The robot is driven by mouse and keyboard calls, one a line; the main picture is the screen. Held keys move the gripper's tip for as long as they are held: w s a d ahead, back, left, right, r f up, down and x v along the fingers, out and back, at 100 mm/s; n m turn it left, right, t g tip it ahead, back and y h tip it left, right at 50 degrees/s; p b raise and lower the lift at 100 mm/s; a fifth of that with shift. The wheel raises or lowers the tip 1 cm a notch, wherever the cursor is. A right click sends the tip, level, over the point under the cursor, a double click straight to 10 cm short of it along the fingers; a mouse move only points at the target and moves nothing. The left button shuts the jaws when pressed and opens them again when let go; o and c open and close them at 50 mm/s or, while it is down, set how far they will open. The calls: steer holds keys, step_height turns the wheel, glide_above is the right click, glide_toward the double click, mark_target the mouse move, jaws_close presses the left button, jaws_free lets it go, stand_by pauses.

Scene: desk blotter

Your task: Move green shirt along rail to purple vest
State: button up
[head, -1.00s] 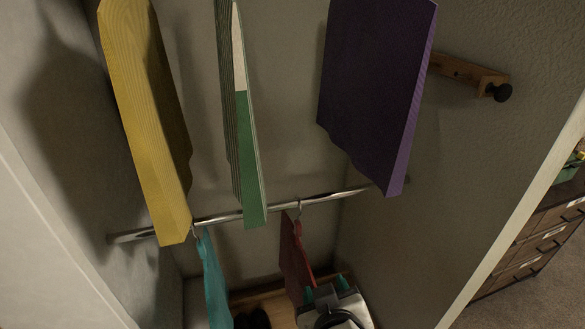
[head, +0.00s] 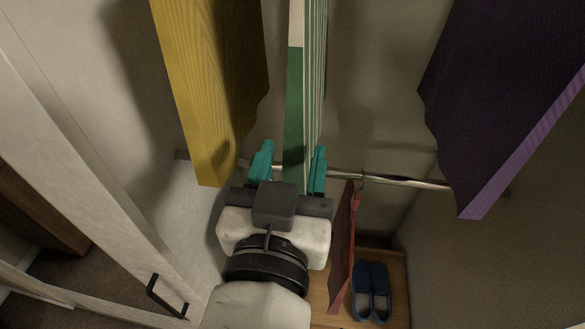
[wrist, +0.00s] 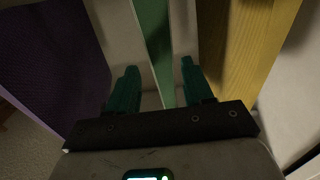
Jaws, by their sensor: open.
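The green shirt (head: 294,115), a thin slab with green and pale striped faces, hangs in the middle of the closet. The purple vest (head: 490,90) hangs to its right in the head view, with a wide gap between them. My gripper (head: 290,168) is open, its teal fingers on either side of the green shirt's lower end. In the wrist view the shirt (wrist: 154,35) runs between the fingers of my gripper (wrist: 160,85), and the purple vest (wrist: 50,65) is on the left. Contact between fingers and shirt cannot be told. The tops of the garments are out of view.
A yellow garment (head: 215,90) hangs close on the left of the green shirt. A lower metal rail (head: 400,181) crosses behind my gripper, with a red garment (head: 345,250) on it. Blue shoes (head: 372,290) stand on the wooden closet floor. The closet walls bound both sides.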

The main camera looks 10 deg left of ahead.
steer(key=w+p, duration=0.2)
steer(key=w, duration=0.5)
steer(key=shift+w+d, duration=0.1)
steer(key=shift+w, duration=0.25)
steer(key=shift+c, duration=0.3)
jaws_close()
